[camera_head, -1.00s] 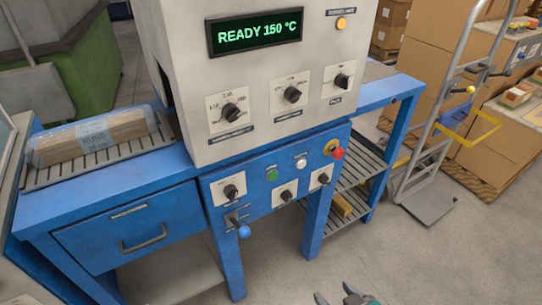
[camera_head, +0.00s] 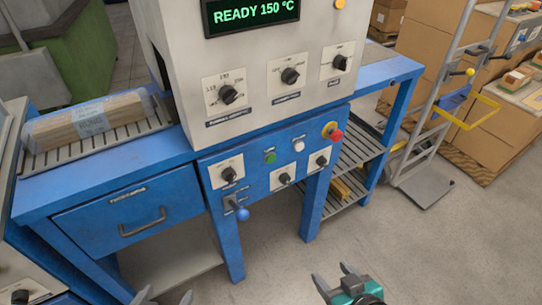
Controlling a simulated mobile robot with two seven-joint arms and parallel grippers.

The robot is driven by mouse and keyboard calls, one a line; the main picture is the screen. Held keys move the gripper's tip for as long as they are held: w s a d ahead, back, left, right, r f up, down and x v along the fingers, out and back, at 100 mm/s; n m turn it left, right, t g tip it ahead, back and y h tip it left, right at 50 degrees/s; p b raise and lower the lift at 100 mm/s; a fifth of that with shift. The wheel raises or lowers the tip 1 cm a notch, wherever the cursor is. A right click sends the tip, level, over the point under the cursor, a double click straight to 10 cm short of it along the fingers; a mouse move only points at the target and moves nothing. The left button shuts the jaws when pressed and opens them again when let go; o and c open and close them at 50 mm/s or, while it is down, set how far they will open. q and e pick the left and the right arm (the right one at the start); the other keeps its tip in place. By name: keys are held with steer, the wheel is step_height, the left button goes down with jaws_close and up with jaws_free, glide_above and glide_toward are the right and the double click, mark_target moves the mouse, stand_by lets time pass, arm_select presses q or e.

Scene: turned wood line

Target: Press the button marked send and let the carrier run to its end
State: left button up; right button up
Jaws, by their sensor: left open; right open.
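A blue panel on the machine carries a green button (camera_head: 270,158), a white button (camera_head: 298,146) and a red mushroom knob (camera_head: 336,136) on a yellow base. Their small labels are too small to read, so I cannot tell which is marked send. A wrapped wooden bundle (camera_head: 88,117) lies on the slatted infeed bed (camera_head: 50,158) at the left. No carrier can be made out for certain. My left gripper (camera_head: 165,296) is open at the bottom edge, mostly cut off. My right gripper (camera_head: 334,275) is open and empty, below and in front of the panel, touching nothing.
The lit display (camera_head: 252,14) reads READY 150 °C. Black dials (camera_head: 290,76) and a blue-knobbed lever (camera_head: 242,213) stick out from the machine front. A drawer (camera_head: 130,221) is at left. A hand truck (camera_head: 425,180) and cartons stand right. Floor before the machine is clear.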

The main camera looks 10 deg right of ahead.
stand_by(0.4)
jaws_close()
stand_by(0.4)
steer(key=shift+f, duration=0.1)
stand_by(1.1)
